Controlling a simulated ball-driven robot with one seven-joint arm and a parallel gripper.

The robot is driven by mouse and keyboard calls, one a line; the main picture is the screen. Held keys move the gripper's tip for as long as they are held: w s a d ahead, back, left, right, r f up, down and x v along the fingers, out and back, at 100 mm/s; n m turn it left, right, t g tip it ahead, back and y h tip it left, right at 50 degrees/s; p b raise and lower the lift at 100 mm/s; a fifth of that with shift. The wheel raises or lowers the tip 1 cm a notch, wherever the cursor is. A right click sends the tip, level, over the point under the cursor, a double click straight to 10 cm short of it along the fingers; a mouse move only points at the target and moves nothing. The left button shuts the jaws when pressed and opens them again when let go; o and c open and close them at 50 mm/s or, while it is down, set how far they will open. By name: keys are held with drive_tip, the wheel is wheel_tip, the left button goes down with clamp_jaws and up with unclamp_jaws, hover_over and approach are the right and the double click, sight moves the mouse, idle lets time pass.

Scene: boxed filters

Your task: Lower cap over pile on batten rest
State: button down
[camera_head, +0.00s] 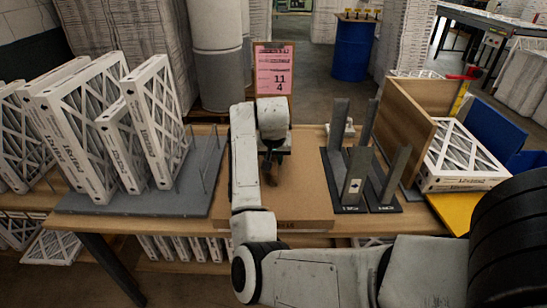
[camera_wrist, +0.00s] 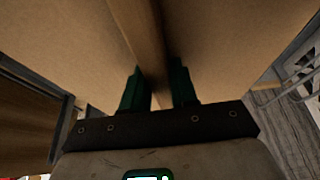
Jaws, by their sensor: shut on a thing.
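A brown cardboard cap (camera_head: 310,190) is at the middle of the bench, its broad top facing up. My gripper (camera_head: 272,165) is over it, with the arm reaching down from above. In the wrist view, the green fingers of my gripper (camera_wrist: 160,88) are shut on a raised brown ridge (camera_wrist: 140,30) running along the middle of the cap (camera_wrist: 60,35). The cap's flat panels spread to both sides of the ridge. Whatever is under the cap is hidden, so I cannot make out the pile or the batten rest there, nor whether the cap touches them.
A grey rack board (camera_head: 200,205) with upright white filters (camera_head: 160,120) and thin pins stands left. A black stand with grey uprights (camera_head: 355,180) is close at the cap's right. Further right are wooden panels (camera_head: 405,115) and a white filter (camera_head: 465,155). A pink sign (camera_head: 273,70) stands behind.

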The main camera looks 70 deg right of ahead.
drive_tip(key=c, duration=0.8)
unclamp_jaws()
drive_tip(key=v, duration=1)
drive_tip(key=shift+s+a+r+b, duration=0.1)
drive_tip(key=shift+a+r+b, duration=0.1)
drive_tip(key=shift+r+b, duration=0.15)
